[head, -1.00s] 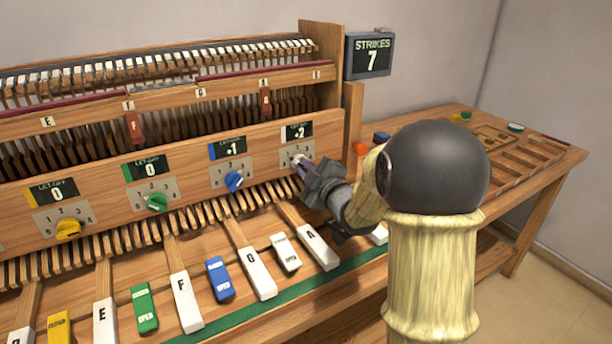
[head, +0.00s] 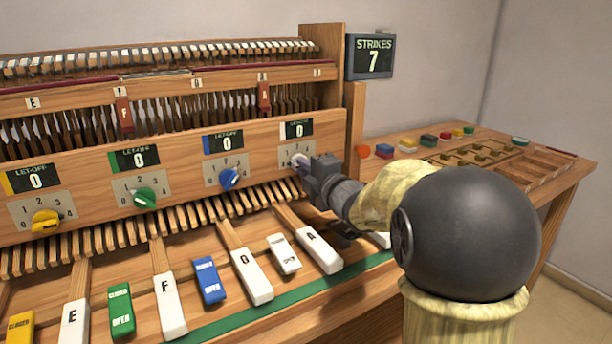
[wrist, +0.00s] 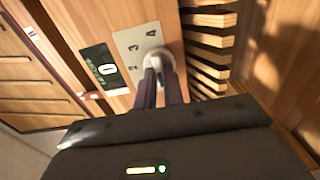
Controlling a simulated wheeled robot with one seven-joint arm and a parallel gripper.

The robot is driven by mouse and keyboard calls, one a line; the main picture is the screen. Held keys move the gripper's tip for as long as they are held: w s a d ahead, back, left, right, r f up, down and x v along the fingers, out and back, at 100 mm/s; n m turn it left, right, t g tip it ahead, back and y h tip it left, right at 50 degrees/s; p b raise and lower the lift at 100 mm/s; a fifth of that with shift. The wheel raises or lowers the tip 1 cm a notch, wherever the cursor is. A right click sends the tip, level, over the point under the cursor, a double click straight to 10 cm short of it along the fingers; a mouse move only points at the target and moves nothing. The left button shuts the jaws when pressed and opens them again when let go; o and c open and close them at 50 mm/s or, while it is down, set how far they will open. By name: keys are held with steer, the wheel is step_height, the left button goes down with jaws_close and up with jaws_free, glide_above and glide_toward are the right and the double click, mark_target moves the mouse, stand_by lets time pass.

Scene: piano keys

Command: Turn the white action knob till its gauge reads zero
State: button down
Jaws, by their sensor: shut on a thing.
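The white action knob (head: 298,158) is on the rail at the right, on a small numbered plate. It also shows in the wrist view (wrist: 158,54), at the plate's edge. Its gauge (head: 298,130) above it reads 0, and the wrist view shows the same gauge (wrist: 102,68) with a 0. My gripper (head: 304,165) is shut on the white knob, with its two fingers reaching onto it in the wrist view (wrist: 159,75). The fingers hide part of the knob.
The yellow (head: 45,221), green (head: 145,197) and blue (head: 229,178) knobs sit left along the rail, their gauges at 0. Lettered keys and coloured levers lie below. The strikes display (head: 370,57) reads 7. A side bench (head: 560,166) with blocks and trays stands right.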

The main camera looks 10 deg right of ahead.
steer(key=shift+f, duration=0.1)
steer(key=c, duration=1.5)
jaws_free()
steer(key=p+v, duration=0.2)
steer(key=v, duration=1.5)
steer(key=shift+s+d, duration=0.1)
steer(key=shift+s, duration=0.1)
steer(key=shift+w, duration=0.1)
